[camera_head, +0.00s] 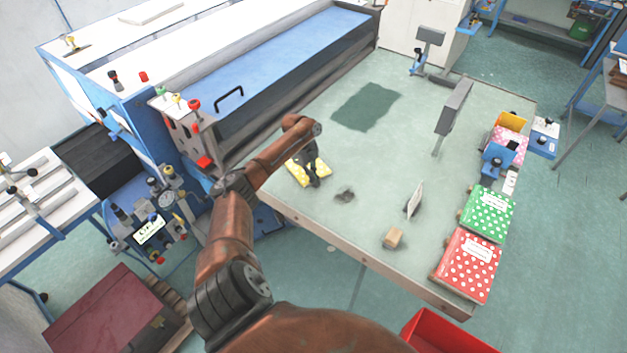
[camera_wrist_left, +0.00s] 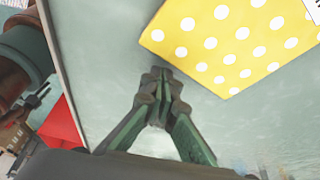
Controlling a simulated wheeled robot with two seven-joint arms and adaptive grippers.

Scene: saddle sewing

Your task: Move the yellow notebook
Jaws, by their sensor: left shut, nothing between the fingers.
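The yellow notebook (camera_head: 323,168), with white dots, lies on the table near its left edge in the head view, partly hidden behind my left gripper. In the left wrist view, the yellow notebook (camera_wrist_left: 235,45) fills the upper right, and a corner of a white label shows at the frame's edge. My left gripper (camera_head: 314,181) points down over the notebook's area in the head view. In the left wrist view, the left gripper (camera_wrist_left: 161,76) is shut and empty, its fingertips just beside the notebook's edge. Contact cannot be told. My right gripper is not in view.
The table (camera_head: 370,195) has free room in its middle. Green (camera_head: 487,213) and red (camera_head: 467,263) dotted notebooks lie along its right edge. A small tan block (camera_head: 393,237), a white card (camera_head: 414,201) and a dark small object (camera_head: 344,195) are nearer. A blue machine borders the left.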

